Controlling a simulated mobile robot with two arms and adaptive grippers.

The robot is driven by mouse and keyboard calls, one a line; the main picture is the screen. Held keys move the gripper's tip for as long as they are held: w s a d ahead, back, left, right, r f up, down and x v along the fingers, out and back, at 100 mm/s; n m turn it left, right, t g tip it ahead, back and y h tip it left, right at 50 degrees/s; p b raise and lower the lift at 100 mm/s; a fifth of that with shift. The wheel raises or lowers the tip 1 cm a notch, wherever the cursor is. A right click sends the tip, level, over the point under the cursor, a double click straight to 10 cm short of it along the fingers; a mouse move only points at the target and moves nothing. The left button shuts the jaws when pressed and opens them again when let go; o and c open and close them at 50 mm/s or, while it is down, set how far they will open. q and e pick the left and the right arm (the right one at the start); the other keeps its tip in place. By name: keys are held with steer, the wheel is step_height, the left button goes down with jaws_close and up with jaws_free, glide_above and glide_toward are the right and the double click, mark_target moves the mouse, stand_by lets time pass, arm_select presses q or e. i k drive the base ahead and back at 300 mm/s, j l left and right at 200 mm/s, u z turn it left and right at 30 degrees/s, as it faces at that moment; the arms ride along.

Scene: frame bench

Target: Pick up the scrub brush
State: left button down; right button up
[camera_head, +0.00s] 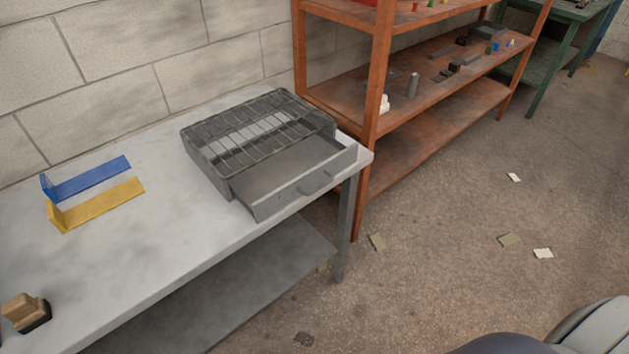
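The scrub brush (25,312) has a tan wooden block on top and a dark lower part. It lies on the light grey bench (150,245) at the lower left of the head view, near the front edge. Neither of my grippers shows in the head view.
A grey rack with a wire top (265,125) and an open drawer (300,185) sits at the bench's right end. A blue bracket (90,178) and a yellow bracket (98,206) lie behind the brush. An orange shelf (372,110) stands beyond; scraps lie on the floor.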

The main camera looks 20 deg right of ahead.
mark_target(26, 313)
steer(key=j+u, duration=0.1)
steer(key=u, duration=0.3)
steer(key=j+u, duration=0.15)
steer(key=u, duration=0.25)
steer(key=j+u, duration=0.1)
steer(key=u, duration=0.25)
